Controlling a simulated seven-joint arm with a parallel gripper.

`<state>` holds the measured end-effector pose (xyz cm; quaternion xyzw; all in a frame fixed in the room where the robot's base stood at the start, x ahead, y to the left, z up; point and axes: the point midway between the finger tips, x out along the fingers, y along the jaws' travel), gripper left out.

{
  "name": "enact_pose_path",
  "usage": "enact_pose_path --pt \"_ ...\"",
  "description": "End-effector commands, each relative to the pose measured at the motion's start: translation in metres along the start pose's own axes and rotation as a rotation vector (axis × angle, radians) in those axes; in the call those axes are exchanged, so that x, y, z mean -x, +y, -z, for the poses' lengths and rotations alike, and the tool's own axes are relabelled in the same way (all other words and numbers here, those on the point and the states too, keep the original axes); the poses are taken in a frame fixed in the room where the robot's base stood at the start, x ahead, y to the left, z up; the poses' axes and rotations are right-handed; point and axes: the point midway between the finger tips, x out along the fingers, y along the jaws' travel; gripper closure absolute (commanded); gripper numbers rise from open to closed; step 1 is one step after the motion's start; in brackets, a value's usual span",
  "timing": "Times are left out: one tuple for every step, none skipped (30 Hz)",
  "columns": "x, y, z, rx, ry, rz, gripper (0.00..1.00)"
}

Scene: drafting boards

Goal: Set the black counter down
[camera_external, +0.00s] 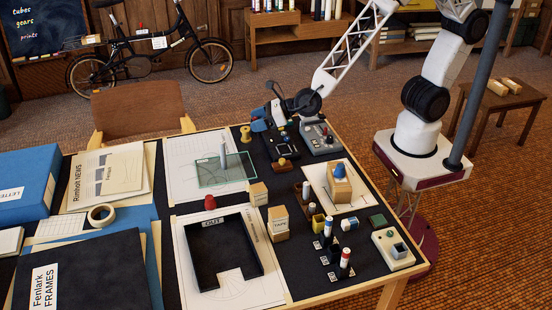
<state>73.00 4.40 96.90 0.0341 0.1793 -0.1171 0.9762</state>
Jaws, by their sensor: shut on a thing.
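My gripper (262,124) is low over the far edge of the table, near the dark devices at the back. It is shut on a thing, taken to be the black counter. The counter is too small and dark to pick out between the fingers and against the black mat. I cannot tell whether it touches a surface below. A black tray marked OUT (190,252) lies on a white sheet at the front middle of the table.
A yellow spool (246,134) stands left of my gripper. A glass plate (216,180) holds an upright white cylinder. A grey keypad box (320,139) is to the right. A wooden block with a blue knob (339,190), small boxes and markers crowd the right side.

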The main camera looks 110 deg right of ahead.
Motion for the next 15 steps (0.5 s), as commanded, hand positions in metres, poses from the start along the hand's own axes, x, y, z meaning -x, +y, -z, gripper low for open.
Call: enact_pose_path --pt "-0.009 -0.005 -0.003 -0.006 0.000 0.017 0.61" --pt "-0.013 -0.007 -0.005 -0.010 0.000 0.027 0.61" --pt "-0.019 -0.011 -0.009 -0.014 -0.002 0.040 0.61" --pt "-0.023 -0.013 -0.011 -0.018 -0.003 0.050 0.61" --pt "-0.028 -0.017 -0.013 -0.023 -0.003 0.061 0.61" --pt "-0.034 -0.020 -0.016 -0.027 -0.004 0.074 0.61" --pt "-0.038 -0.023 -0.017 -0.029 -0.005 0.084 0.61" --pt "-0.042 -0.026 -0.019 -0.033 -0.005 0.094 0.61" --pt "-0.048 -0.030 -0.022 -0.038 -0.007 0.107 0.61" --pt "-0.053 -0.033 -0.025 -0.042 -0.007 0.117 0.61" --pt "-0.057 -0.036 -0.026 -0.046 -0.007 0.128 0.61" --pt "-0.063 -0.040 -0.028 -0.050 -0.007 0.141 0.61" --pt "-0.067 -0.043 -0.030 -0.053 -0.007 0.150 0.61" --pt "-0.072 -0.046 -0.031 -0.057 -0.006 0.160 0.61" --pt "-0.077 -0.051 -0.034 -0.062 -0.007 0.174 0.61"
